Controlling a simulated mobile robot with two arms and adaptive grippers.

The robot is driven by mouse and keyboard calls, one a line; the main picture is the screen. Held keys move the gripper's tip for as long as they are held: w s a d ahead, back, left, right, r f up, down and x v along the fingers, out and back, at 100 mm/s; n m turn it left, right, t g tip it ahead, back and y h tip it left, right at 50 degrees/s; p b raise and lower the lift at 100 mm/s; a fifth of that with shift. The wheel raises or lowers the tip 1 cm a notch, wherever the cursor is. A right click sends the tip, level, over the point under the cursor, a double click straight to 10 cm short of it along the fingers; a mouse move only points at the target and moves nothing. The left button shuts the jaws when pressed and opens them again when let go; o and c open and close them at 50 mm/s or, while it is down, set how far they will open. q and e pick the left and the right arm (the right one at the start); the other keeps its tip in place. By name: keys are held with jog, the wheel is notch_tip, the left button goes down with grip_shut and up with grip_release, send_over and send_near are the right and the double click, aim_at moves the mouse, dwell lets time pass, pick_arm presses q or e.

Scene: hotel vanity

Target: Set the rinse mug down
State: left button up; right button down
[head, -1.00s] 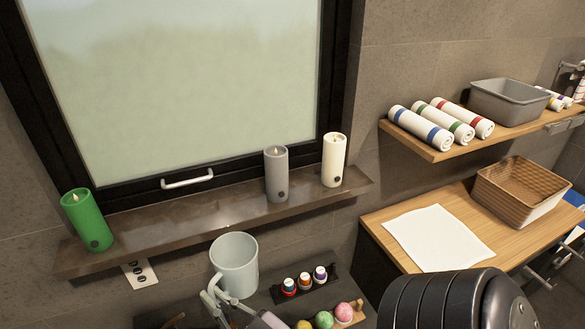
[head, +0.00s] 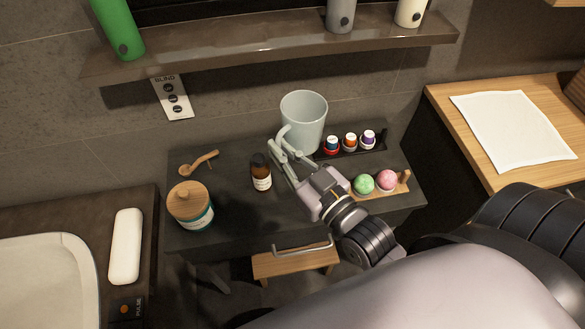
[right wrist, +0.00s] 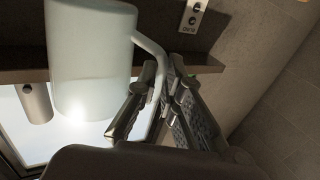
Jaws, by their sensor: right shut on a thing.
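The rinse mug (head: 305,118) is pale grey-green and upright, over the back of the dark counter (head: 225,223) in the head view. My right gripper (head: 284,150) is shut on the mug's handle, on the mug's near left side. The right wrist view shows the mug (right wrist: 88,60) and the fingers (right wrist: 160,92) closed around the handle. I cannot tell whether the mug's base touches the counter; the gripper and arm partly hide the area below it. My left gripper is not in view.
A brown bottle (head: 261,173), a lidded jar (head: 191,206) and a wooden scoop (head: 199,163) stand or lie left of my gripper. Right of the mug is a black tray (head: 377,147) with small bottles. A shelf (head: 290,49) overhangs behind.

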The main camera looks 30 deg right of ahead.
jog(key=w+n+y, duration=0.1)
jog(key=y, duration=0.1)
jog(key=b, duration=0.1)
send_over(281, 209)
jog(key=shift+g, duration=0.3)
notch_tip(281, 209, down, 15)
jog(key=shift+w+f, duration=0.1)
jog(key=shift+w, duration=0.05)
jog(key=shift+f+b, duration=0.35)
jog(key=shift+f, duration=1.7)
jog(key=shift+f, duration=0.2)
jog(key=c, duration=1.7)
grip_release()
jog(key=shift+r, duration=0.1)
